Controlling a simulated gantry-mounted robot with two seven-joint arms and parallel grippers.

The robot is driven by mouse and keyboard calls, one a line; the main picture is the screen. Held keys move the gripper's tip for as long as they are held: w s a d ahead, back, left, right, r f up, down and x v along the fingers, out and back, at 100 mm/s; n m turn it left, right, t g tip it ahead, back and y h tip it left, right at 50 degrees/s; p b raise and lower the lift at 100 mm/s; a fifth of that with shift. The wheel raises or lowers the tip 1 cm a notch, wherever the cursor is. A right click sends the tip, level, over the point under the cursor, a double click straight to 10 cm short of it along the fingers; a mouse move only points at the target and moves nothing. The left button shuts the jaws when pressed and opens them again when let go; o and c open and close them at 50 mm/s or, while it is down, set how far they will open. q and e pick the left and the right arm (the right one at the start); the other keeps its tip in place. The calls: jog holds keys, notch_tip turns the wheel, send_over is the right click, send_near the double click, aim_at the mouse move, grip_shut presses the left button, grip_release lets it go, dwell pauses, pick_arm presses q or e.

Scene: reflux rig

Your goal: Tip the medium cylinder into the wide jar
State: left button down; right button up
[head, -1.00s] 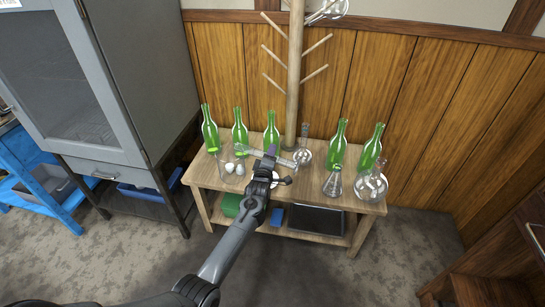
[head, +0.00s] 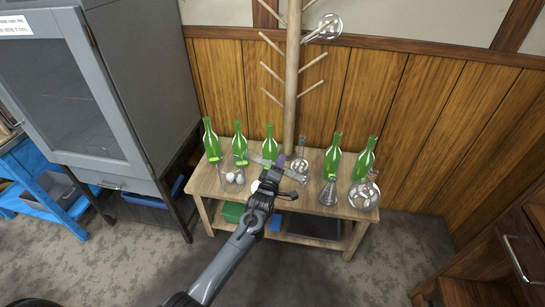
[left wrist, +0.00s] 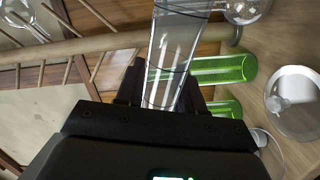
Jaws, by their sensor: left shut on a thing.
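My left gripper (head: 276,171) is shut on a clear glass cylinder, the medium cylinder (head: 260,160), and holds it lying over above the bench. Its left end points toward a clear wide jar (head: 233,184), which stands at the left of the bench with pale round objects showing at it. I cannot tell whether the cylinder's end is over the jar's mouth. In the left wrist view the cylinder (left wrist: 178,45) stands out from between the fingers (left wrist: 165,88); its contents are not clear. My right gripper is not in view.
Several green bottles (head: 335,157) line the back of the wooden bench (head: 285,207). A conical flask (head: 328,192) and a round flask (head: 364,195) stand to the right. A wooden peg stand (head: 291,80) rises behind. A grey cabinet (head: 140,90) is at left.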

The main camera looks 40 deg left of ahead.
pick_arm(q)
jog(key=s+d+r+m+t+h+p, duration=0.1)
jog(key=s+d+r+m+h+p, duration=0.2)
jog(key=d+r+p, duration=0.6)
jog(key=s+d+r+m+t+h+p, duration=0.1)
jog(key=s+d+r+h+p, duration=0.2)
jog(key=s+d+r+p, duration=0.6)
pick_arm(e)
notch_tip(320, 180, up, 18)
jog(key=b, duration=0.2)
pick_arm(q)
jog(key=w+a+f+n+g+y+b, duration=0.1)
jog(key=w+a+f+b, duration=0.3)
jog(key=a+f+b, duration=0.4)
jog(key=w+a+f+n+g+y+b, duration=0.1)
jog(key=w+a+f+n+y+b, duration=0.2)
jog(key=a+f+b, duration=0.5)
jog(key=w+a+f+n+g+y+b, duration=0.1)
jog(key=w+a+f+n+y+b, duration=0.1)
jog(key=w+a+f+y+b, duration=0.2)
jog(key=w+a+f+b, duration=0.2)
jog(key=a+f+b, duration=0.2)
jog(key=a, duration=0.1)
jog(key=shift+w+n+b, duration=0.3)
jog(key=shift+w, duration=0.05)
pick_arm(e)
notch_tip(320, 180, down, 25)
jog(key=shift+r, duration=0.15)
